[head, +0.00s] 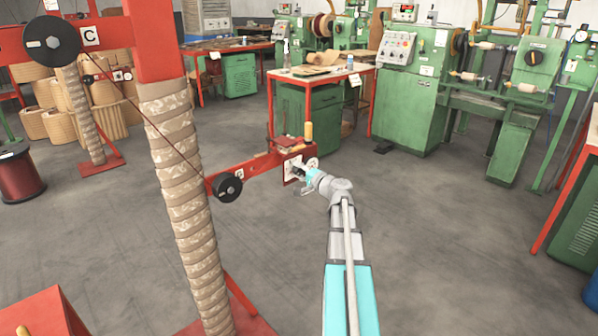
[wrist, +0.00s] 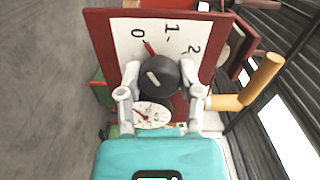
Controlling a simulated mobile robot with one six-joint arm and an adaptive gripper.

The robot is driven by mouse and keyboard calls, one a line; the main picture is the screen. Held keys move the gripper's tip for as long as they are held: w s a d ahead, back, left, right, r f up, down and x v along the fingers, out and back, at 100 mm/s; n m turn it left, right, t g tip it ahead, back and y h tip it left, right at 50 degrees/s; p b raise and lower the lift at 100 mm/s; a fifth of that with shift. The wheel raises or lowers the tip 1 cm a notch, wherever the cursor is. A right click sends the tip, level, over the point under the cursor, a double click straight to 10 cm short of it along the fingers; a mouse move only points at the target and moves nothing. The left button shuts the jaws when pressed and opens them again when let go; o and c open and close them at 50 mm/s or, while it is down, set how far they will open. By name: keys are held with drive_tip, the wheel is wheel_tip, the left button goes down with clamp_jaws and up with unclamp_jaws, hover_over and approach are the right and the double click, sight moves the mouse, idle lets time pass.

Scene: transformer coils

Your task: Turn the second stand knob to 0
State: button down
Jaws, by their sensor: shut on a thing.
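A black round knob (wrist: 158,76) sits on a white dial plate (wrist: 185,27) marked 0, 1 and 2 in the wrist view. Its red pointer lies close to the 0, slightly on the side toward 1. My gripper (wrist: 160,80) is shut on the knob, one pale finger on each side. In the head view my gripper (head: 304,172) reaches the small dial plate (head: 290,168) at the end of the stand's red arm (head: 258,166). The knob itself is hard to make out there. I cannot tell from the pictures which numbered stand this is.
A small round gauge (wrist: 152,115) sits below the knob, and a wooden-coloured handle (wrist: 262,80) sticks out at right. A wrapped column (head: 185,200) stands left of my arm.

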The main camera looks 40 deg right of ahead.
drive_tip(key=shift+n, duration=0.6)
drive_tip(key=c, duration=0.5)
unclamp_jaws()
drive_tip(key=shift+c, duration=0.2)
drive_tip(key=shift+s, duration=0.15)
drive_tip(key=s, duration=1.1)
drive_tip(key=shift+s+d, duration=0.35)
drive_tip(key=shift+d, duration=0.1)
